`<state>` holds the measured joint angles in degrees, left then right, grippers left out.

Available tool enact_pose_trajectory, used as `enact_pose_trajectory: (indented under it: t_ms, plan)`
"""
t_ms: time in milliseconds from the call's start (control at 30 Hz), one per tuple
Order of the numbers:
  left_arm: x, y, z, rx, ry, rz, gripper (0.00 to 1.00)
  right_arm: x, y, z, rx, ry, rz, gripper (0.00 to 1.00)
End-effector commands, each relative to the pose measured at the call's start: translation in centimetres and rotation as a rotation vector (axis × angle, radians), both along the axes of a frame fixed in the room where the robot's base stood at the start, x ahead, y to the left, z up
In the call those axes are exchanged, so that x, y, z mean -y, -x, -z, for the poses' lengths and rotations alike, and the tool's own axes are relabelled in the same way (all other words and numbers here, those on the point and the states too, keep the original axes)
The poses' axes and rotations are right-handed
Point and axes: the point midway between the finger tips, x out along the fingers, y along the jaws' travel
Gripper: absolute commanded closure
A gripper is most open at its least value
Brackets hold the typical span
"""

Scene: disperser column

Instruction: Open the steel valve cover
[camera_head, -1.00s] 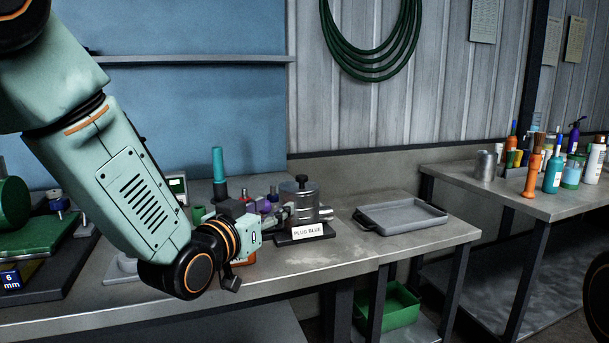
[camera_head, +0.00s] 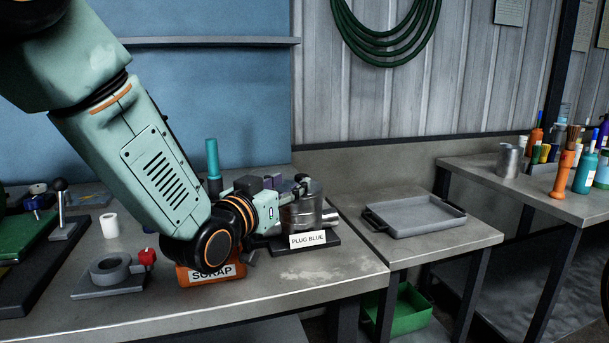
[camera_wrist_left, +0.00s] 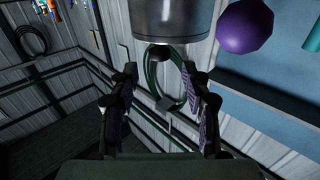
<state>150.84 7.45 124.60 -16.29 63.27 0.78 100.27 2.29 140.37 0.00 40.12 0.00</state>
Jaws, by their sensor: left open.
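A round steel vessel (camera_head: 303,212), which I take to be the steel valve with its cover, stands on a dark base labelled "PLUG BLUE" (camera_head: 307,239). A small dark knob shows at its top, partly hidden by my left gripper (camera_head: 294,192). In the left wrist view the shiny steel cylinder (camera_wrist_left: 172,20) fills the top middle. My left gripper (camera_wrist_left: 160,90) is open there, its two fingers apart with nothing between them. The cylinder lies just beyond the fingertips. I cannot tell whether they touch it. My right gripper is not in view.
An orange SCRAP bin (camera_head: 205,272) sits below my left wrist. A grey tray (camera_head: 415,216) lies to the right on the bench. A teal upright piece (camera_head: 212,158) stands behind my arm. A purple ball (camera_wrist_left: 243,25) is beside the cylinder in the left wrist view.

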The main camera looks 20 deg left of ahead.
Motion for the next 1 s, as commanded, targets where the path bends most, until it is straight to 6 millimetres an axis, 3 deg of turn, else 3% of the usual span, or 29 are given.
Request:
enact_pose_trajectory:
  t_ms: [400, 800, 1000]
  plan:
    - [1.2, -5.3, 0.1, -0.001, -0.001, 0.0, 0.52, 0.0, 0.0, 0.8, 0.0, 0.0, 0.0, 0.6]
    - [1.4, -6.4, 0.1, -0.001, 0.0, 0.0, 0.52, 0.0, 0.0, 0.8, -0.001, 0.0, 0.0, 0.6]
    - [1.3, -6.4, 0.1, -0.001, 0.0, 0.0, 0.68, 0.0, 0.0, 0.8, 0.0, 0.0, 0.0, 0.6]
